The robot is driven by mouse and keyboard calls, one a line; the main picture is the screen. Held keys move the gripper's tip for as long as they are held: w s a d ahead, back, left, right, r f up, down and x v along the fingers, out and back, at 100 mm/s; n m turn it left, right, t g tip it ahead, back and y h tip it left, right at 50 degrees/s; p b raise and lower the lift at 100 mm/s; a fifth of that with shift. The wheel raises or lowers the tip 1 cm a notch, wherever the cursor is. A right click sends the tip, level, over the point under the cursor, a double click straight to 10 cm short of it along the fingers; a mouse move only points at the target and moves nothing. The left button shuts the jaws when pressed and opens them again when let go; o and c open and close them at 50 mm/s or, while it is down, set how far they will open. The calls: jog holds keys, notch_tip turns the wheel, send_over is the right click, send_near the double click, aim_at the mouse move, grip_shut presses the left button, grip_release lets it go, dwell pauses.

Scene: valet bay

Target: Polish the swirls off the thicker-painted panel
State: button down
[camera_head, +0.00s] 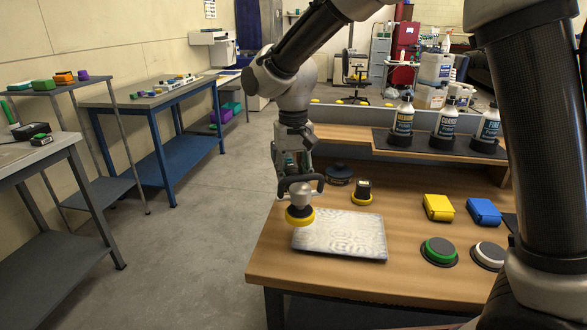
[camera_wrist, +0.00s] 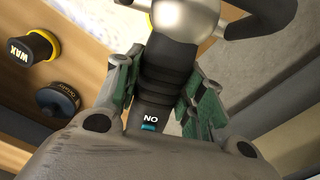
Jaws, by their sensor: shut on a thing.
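My gripper (camera_head: 293,170) is shut on the handle of a polisher (camera_head: 301,196), with silver head, dark side handles and a yellow pad. The polisher also shows in the wrist view (camera_wrist: 188,14), its dark grip (camera_wrist: 168,75) between my fingers (camera_wrist: 155,95). The pad is over the left end of a silvery panel (camera_head: 345,236) with swirl marks, which lies on the wooden bench; I cannot tell whether it touches. The panel shows partly behind the polisher in the wrist view (camera_wrist: 118,18). Only this one panel is in clear sight; no paint thickness shows.
To the right are yellow (camera_head: 438,207) and blue (camera_head: 484,211) blocks, green-ringed (camera_head: 439,251) and white (camera_head: 488,255) pads, and several bottles (camera_head: 446,120) on a shelf.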

jog(key=shift+f, duration=1.65)
jog(key=shift+f, duration=1.05)
dwell(0.5)
jog(key=shift+d, duration=0.1)
jog(key=shift+s+d+r, duration=0.1)
jog(key=shift+s+d, duration=0.05)
jog(key=shift+d, duration=0.45)
jog(key=shift+s+d, duration=0.15)
jog(key=shift+d, duration=0.4)
jog(key=shift+d, duration=0.1)
jog(key=shift+s+d, duration=0.15)
jog(key=shift+d, duration=0.95)
jog(key=shift+s+d, duration=0.15)
jog(key=shift+d, duration=0.45)
jog(key=shift+s+d, duration=0.15)
jog(key=shift+d, duration=0.45)
